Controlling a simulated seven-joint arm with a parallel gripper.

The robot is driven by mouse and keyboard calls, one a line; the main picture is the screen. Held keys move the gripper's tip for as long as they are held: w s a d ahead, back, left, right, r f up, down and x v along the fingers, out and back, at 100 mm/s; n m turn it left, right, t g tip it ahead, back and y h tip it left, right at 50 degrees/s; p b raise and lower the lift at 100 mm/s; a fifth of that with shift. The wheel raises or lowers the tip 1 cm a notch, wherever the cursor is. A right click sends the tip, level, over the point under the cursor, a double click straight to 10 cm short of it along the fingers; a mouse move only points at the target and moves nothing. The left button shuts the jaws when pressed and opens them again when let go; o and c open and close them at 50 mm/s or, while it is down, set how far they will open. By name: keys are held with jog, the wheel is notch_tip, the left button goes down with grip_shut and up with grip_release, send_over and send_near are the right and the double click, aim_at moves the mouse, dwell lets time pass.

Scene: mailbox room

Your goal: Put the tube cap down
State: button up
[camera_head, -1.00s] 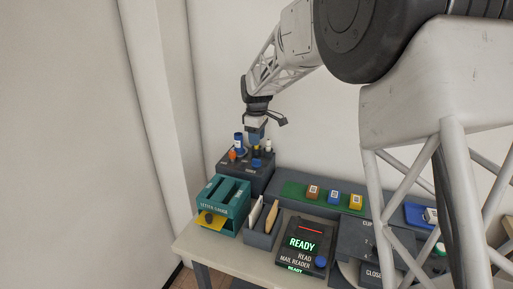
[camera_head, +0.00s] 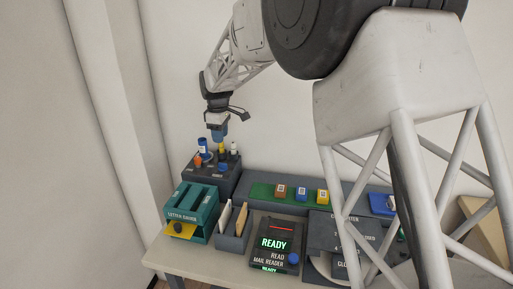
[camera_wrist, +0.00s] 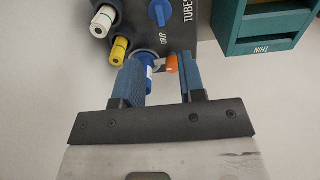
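My gripper (camera_head: 218,134) points down above the dark tube station (camera_head: 226,183). In the wrist view its two blue fingers (camera_wrist: 161,85) are apart, with nothing visibly clamped between them. A blue tube (camera_head: 202,146) stands upright on the station; in the wrist view a blue piece with a white band (camera_wrist: 149,72) shows beside the left finger, partly hidden. A small orange piece (camera_head: 197,160) is at the station's left; it also shows beyond the finger gap in the wrist view (camera_wrist: 172,63). I cannot tell which piece is the loose cap.
Yellow (camera_wrist: 120,48) and white (camera_wrist: 103,20) tubes stand beside the blue one, near a blue knob (camera_wrist: 162,12). A teal letter sorter (camera_head: 198,208) is in front. A mail reader (camera_head: 275,243) and coloured blocks on a green strip (camera_head: 262,190) lie to the right.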

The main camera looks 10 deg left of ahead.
jog(key=s+d+r+m, duration=0.3)
jog(key=s+d+r, duration=0.15)
jog(key=d, duration=0.55)
jog(key=s+d+r+m+t, duration=0.1)
jog(key=s+d+r+m, duration=0.2)
jog(key=s+d, duration=0.55)
jog(key=s+d+r+m, duration=0.3)
jog(key=d, duration=1)
jog(key=s+d+f+m, duration=0.2)
jog(key=s+d, duration=0.4)
jog(key=s, duration=0.3)
jog(key=s+d+f+m+t, duration=0.1)
jog(key=s+d+m, duration=0.3)
jog(key=s, duration=0.5)
jog(key=s+d+f+m, duration=0.2)
jog(key=s+d+m, duration=0.1)
jog(key=s+d, duration=0.5)
jog(key=shift+s+f+t, duration=0.3)
jog(key=shift+s, duration=0.6)
